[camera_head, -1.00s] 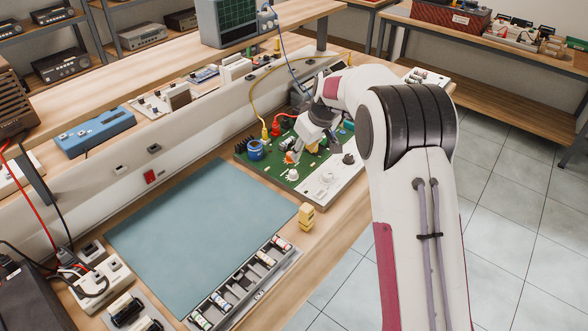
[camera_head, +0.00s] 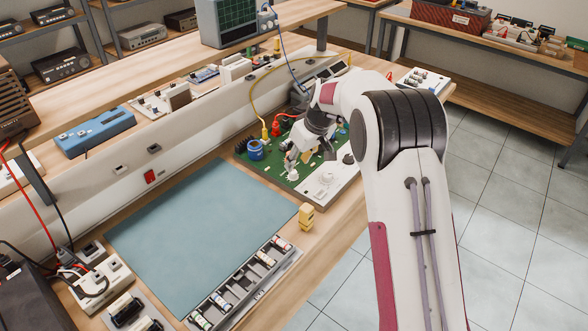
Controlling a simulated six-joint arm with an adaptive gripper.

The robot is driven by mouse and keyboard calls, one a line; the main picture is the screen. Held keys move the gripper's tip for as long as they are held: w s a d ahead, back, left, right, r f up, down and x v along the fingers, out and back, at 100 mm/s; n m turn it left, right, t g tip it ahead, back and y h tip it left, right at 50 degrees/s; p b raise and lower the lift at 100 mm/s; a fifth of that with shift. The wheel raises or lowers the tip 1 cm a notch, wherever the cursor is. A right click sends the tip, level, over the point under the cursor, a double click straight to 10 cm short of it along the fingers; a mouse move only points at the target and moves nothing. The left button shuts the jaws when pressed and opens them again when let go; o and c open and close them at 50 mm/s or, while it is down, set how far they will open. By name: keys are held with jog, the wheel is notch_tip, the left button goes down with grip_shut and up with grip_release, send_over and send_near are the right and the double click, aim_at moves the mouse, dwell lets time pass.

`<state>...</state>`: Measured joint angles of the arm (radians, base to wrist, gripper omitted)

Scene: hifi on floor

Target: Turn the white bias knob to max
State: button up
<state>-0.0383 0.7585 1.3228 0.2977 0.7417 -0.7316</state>
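A green circuit board (camera_head: 268,166) with a pale control strip (camera_head: 317,191) along its near right edge sits on the bench. A small white knob (camera_head: 293,174) stands on the board near its front, and a larger white knob (camera_head: 326,178) stands on the strip. Labels are too small to read, so I cannot tell which is the bias knob. My gripper (camera_head: 291,162) points down just above and behind the small white knob. Contact between them cannot be made out. The finger gap is too small to judge.
A blue round part (camera_head: 255,150) and red and yellow plugs with wires stand on the board behind my gripper. A black knob (camera_head: 348,157) is to the right. A yellow block (camera_head: 306,214) and a parts tray (camera_head: 247,280) lie in front. The teal mat (camera_head: 200,235) is clear.

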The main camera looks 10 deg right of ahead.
aim_at(294, 172)
jog(key=shift+x, duration=2.8)
grip_shut()
